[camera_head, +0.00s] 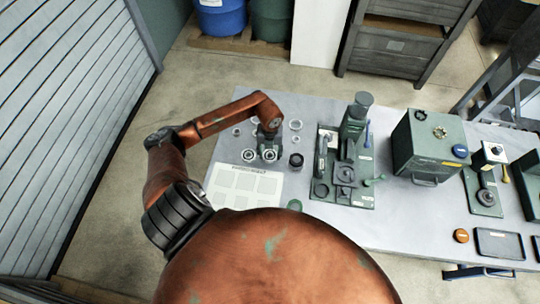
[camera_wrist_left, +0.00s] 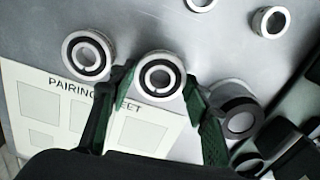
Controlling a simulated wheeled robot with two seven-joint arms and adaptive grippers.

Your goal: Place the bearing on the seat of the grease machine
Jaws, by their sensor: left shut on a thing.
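My left gripper (camera_head: 267,147) reaches down over the left part of the table. In the left wrist view its green fingers are shut on a bearing (camera_wrist_left: 160,78), a silver ring with a dark inner band, one finger on each side. The bearing is at or close to the table; I cannot tell if it touches. A similar bearing (camera_wrist_left: 88,54) lies just left of it. A green machine (camera_head: 353,128) with an upright column and a round seat (camera_head: 345,173) stands to the right; its labels are too small to read. My right gripper is out of view.
A pairing sheet (camera_head: 243,187) lies in front of the gripper. Loose rings (camera_head: 295,125) lie behind, and a dark cylinder (camera_head: 296,160) stands close on the right. A green box (camera_head: 428,145) and other devices stand further right.

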